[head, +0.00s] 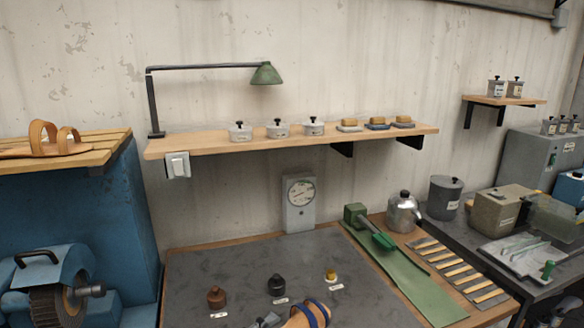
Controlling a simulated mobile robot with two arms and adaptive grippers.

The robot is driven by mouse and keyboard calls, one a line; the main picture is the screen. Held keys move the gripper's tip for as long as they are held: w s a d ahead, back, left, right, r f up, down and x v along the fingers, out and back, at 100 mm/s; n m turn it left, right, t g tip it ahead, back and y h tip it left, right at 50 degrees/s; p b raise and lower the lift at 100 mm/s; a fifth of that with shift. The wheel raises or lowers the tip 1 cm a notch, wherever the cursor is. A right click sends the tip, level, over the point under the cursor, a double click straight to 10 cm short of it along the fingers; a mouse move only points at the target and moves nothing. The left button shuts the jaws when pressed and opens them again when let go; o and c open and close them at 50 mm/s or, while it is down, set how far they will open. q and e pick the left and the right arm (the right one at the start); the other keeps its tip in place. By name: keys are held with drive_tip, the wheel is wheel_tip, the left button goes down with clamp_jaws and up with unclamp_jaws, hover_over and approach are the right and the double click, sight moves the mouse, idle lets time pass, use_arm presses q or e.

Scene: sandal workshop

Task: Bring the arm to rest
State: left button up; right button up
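Neither of my grippers nor my arms can be made out in the head view. A small grey metal piece (266,321) shows at the bottom edge, mostly cut off; I cannot tell what it is. Beside it a tan sandal or foot form with a blue strap (306,316) is cut off by the same edge. Both are at the near side of the dark bench top (215,272).
Brown (217,297), black (277,284) and yellow-topped (330,275) small items stand on the bench. A green strip (420,285), a kettle (403,214) and a dial gauge (300,203) are behind and right. A wall shelf (230,143) holds tins. A blue grinder (50,280) stands left.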

use_arm(q)
drive_tip(key=w+a+r+n+t+y, duration=0.1)
drive_tip(key=a+r+n+t+y, duration=0.2)
drive_tip(key=a+n+t+y, duration=0.65)
drive_tip(key=s+a+f+n+g+y, duration=0.2)
drive_tip(key=a+f+n+g, duration=0.1)
drive_tip(key=f+n, duration=0.1)
drive_tip(key=s+a+f+n+g+y, duration=0.2)
drive_tip(key=a+f+n+g+y, duration=0.1)
drive_tip(key=a+f+n, duration=0.1)
drive_tip(key=s+a+f+n+g+y, duration=0.3)
drive_tip(key=f+n, duration=0.2)
drive_tip(key=f, duration=0.1)
drive_tip(key=shift+a+f+g, duration=0.1)
drive_tip(key=shift+a+g, duration=0.2)
drive_tip(key=shift+g, duration=0.05)
drive_tip(key=s+d+f+g+h, duration=0.1)
drive_tip(key=s+d+f+g, duration=0.1)
drive_tip(key=s+f+g, duration=0.5)
drive_tip(key=s+d+f+g+h, duration=0.2)
drive_tip(key=s+f, duration=0.1)
drive_tip(key=s, duration=0.7)
wheel_tip(320, 180, down, 24)
drive_tip(key=s+f+g, duration=0.1)
drive_tip(key=s+a+f+g, duration=0.1)
drive_tip(key=s+a+f, duration=0.2)
drive_tip(key=s+f, duration=1.4)
drive_tip(key=shift+s+f+g, duration=0.25)
drive_tip(key=shift+f+g, duration=0.05)
